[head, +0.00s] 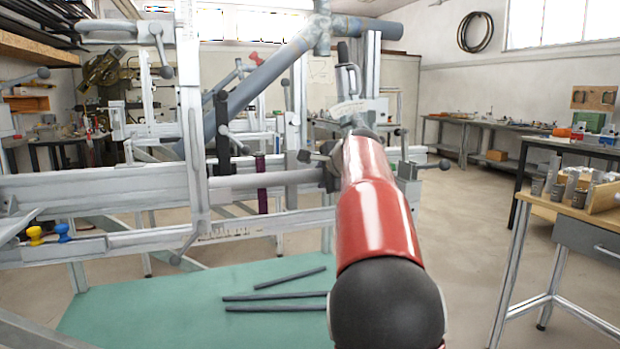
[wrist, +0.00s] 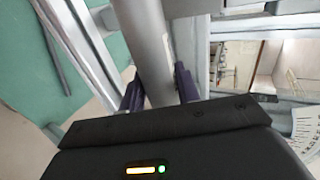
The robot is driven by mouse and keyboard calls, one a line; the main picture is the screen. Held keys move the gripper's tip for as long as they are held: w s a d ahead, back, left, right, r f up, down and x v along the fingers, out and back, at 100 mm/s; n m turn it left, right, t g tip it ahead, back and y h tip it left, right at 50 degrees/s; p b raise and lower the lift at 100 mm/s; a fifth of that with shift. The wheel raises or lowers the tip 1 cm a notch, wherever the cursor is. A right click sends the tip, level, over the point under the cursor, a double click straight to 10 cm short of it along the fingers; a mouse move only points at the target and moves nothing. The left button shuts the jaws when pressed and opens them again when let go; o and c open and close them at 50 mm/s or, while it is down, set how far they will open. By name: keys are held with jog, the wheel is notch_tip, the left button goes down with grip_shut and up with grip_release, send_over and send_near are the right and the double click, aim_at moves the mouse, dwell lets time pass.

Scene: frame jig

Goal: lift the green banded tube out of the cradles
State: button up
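In the wrist view, a plain grey tube (wrist: 147,40) runs down from the top edge and passes between the two dark fingers of my gripper (wrist: 159,90). The fingers are parted and lie close along both sides of it. I cannot tell whether they press on it. No green band shows on this tube, so I cannot tell if it is the green banded one. A grey horizontal tube (head: 265,180) lies in the jig (head: 100,190) and ends near the arm.
Thick blue-grey tubes (head: 265,80) slope across the jig's upper part. Jig posts and clamp levers crowd the space around my arm. Loose dark rods (head: 275,297) lie on a green surface (head: 180,305) below. A bench (head: 570,225) stands right, with open floor between.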

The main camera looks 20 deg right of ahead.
aim_at(295, 174)
jog(key=shift+c, duration=1.2)
jog(key=shift+r, duration=1.2)
jog(key=shift+s+b, duration=0.85)
jog(key=shift+s, duration=1)
jog(key=shift+a, duration=0.1)
jog(key=shift+a, duration=3.8)
